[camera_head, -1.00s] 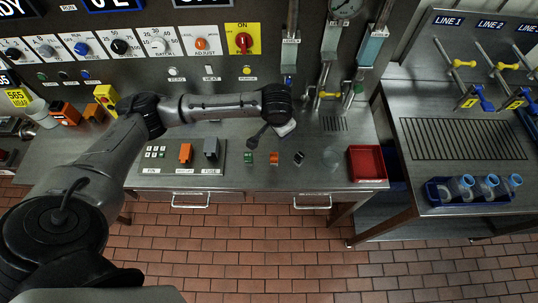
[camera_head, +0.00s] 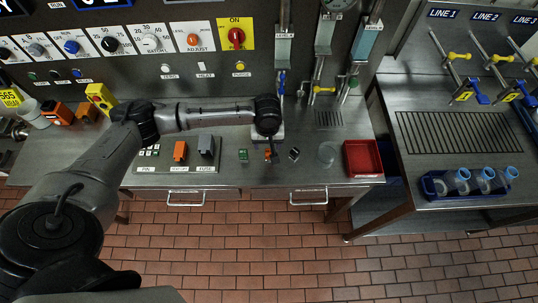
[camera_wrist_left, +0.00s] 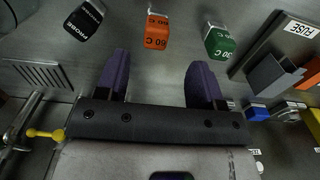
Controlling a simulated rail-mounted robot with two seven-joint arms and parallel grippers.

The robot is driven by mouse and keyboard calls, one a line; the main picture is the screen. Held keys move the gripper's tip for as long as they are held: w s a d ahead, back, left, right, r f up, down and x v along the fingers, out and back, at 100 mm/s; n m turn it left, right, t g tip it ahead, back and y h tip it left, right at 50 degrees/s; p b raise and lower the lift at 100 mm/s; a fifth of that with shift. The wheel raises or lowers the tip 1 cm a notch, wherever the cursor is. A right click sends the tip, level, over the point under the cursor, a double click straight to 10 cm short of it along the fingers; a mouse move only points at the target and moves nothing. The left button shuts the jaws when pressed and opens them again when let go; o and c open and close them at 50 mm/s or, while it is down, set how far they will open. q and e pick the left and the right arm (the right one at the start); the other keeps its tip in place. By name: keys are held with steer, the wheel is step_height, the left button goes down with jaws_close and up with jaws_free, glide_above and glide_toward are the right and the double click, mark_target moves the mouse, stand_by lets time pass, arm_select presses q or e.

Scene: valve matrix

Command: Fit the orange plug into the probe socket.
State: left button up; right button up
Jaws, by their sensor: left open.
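The orange plug (camera_head: 268,156), marked 60 C, lies on the steel bench between a green plug (camera_head: 243,156) and a black piece (camera_head: 294,153). In the left wrist view the orange plug (camera_wrist_left: 157,30) is ahead of the gap between my fingers, apart from them. The black piece (camera_wrist_left: 83,22) there reads PROBE; I cannot tell whether it is the socket. My left gripper (camera_wrist_left: 160,78) is open and empty, pointing down above the orange plug in the head view (camera_head: 268,148). My right gripper is not in view.
A panel (camera_head: 155,169) with an orange block (camera_head: 180,151) and a grey block (camera_head: 206,147) labelled FUSE stands left of the plugs. A red tray (camera_head: 363,158) sits at the right. Pipes and valves rise behind. The bench front is clear.

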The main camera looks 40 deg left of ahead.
mark_target(269, 151)
arm_select(q)
steer(key=shift+w+d+f, duration=0.1)
steer(key=shift+f, duration=1.85)
steer(key=shift+w+f, duration=0.1)
steer(key=shift+f, duration=1.85)
steer(key=shift+c, duration=0.4)
steer(key=c, duration=0.9)
